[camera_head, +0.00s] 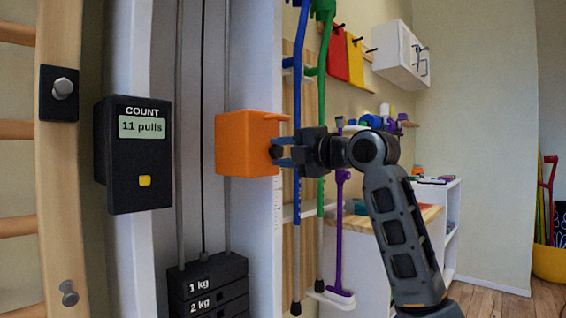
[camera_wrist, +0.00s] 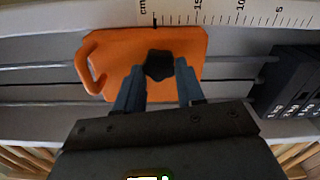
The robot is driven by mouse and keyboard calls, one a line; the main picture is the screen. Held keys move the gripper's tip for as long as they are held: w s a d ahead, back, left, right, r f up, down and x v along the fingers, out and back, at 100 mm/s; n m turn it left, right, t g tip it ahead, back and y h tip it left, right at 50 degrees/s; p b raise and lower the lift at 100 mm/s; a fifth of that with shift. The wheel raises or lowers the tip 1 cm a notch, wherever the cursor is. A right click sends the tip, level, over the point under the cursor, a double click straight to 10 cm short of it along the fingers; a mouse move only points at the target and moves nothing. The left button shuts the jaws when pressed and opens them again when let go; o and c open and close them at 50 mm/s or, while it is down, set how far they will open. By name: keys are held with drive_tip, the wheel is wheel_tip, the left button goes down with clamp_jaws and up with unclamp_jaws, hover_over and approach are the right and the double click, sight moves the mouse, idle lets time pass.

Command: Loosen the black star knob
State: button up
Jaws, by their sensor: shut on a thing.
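The black star knob (camera_wrist: 159,65) sits on the face of an orange block (camera_wrist: 120,48) in the wrist view. In the head view the orange block (camera_head: 245,145) is mounted at the white upright, and the knob (camera_head: 276,152) shows dark on its right side, partly hidden by my fingers. My gripper (camera_head: 284,152) reaches in from the right and is shut on the knob. In the wrist view the two blue-grey fingers of my gripper (camera_wrist: 160,75) stand on either side of the knob.
A ruler scale (camera_wrist: 230,10) runs beside the block. A weight stack (camera_head: 207,285) hangs below on rods. A black counter box (camera_head: 138,155) reads 11 pulls. Blue (camera_head: 297,220) and green crutches (camera_head: 322,100) hang close behind my gripper.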

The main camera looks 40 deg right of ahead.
drive_tip(key=shift+f+n+b, duration=0.1)
drive_tip(key=shift+n+b, duration=1)
drive_tip(key=shift+n, duration=0.8)
drive_tip(key=o, duration=1)
drive_tip(key=shift+o, duration=0.2)
drive_tip(key=s+p, duration=0.1)
drive_tip(key=s, duration=0.6)
drive_tip(key=shift+s+d, duration=0.15)
drive_tip(key=shift+s, duration=0.25)
